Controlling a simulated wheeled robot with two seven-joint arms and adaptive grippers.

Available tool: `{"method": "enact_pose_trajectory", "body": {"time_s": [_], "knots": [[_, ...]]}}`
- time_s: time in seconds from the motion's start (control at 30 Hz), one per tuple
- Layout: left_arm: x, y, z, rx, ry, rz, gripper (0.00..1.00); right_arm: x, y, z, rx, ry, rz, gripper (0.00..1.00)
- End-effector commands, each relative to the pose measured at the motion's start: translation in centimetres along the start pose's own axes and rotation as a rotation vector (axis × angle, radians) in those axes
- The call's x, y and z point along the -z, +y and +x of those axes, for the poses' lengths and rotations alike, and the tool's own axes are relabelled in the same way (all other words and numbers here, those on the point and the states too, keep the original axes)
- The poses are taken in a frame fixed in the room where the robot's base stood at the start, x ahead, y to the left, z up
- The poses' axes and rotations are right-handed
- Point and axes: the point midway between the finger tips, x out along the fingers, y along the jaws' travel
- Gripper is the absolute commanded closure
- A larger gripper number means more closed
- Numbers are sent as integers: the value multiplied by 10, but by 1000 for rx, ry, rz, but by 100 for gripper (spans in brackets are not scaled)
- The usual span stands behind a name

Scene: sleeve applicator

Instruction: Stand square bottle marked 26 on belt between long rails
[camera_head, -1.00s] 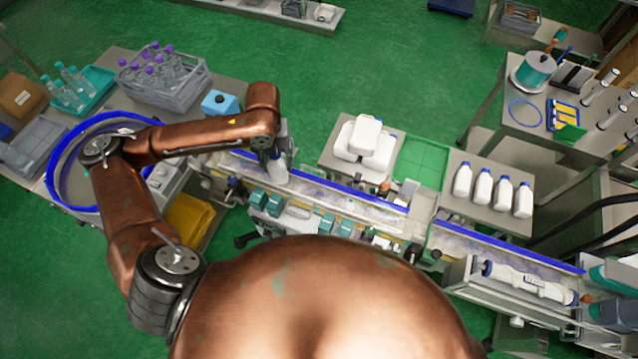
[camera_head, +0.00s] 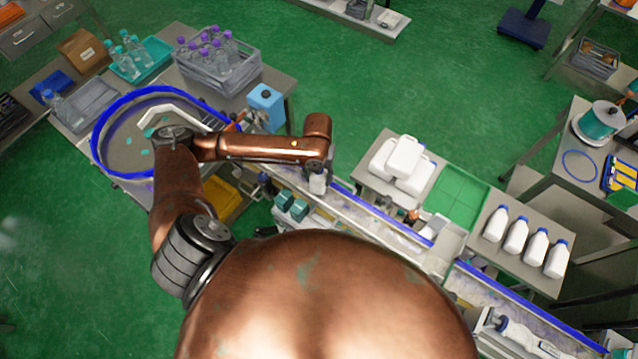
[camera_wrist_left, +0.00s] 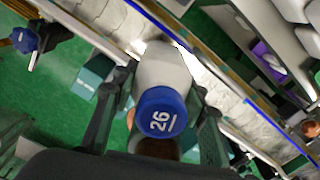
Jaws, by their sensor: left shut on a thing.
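The square bottle marked 26 is white with a blue cap; the number shows on the cap (camera_wrist_left: 160,112) in the left wrist view. My left gripper (camera_wrist_left: 163,95) is shut around the bottle, one finger on each side. In the head view the bottle (camera_head: 317,184) hangs below my left gripper (camera_head: 316,170), over the near-left stretch of the belt (camera_head: 365,217) between its long rails. I cannot tell whether its base touches the belt. My right gripper is not in view.
White bottles lie on a side table (camera_head: 372,182) behind the belt. Several white bottles with blue caps (camera_head: 516,235) stand on a table at right. A green tray (camera_head: 455,197) lies between them. Teal blocks (camera_head: 292,206) sit in front of the belt. A blue-rimmed round table (camera_head: 118,175) is at left.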

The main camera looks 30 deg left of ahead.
Motion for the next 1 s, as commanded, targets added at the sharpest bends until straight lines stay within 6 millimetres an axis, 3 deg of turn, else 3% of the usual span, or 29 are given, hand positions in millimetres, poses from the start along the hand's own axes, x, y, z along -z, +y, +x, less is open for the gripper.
{"method": "enact_pose_trajectory", "body": {"time_s": [0.17, 0.5, 0.87, 0.9, 1.0], "knots": [[-1, -1, 13, 0, -1, 2, 95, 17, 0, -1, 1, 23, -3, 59], [-1, -1, 50, 1, -1, 2, 95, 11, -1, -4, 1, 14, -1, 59], [-1, -1, 54, -1, -2, 2, 95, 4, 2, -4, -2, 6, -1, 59], [0, -1, 55, -1, -1, 2, 58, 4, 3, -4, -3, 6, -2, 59], [0, -1, 55, -1, 0, 2, 51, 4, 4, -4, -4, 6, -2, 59]]}}
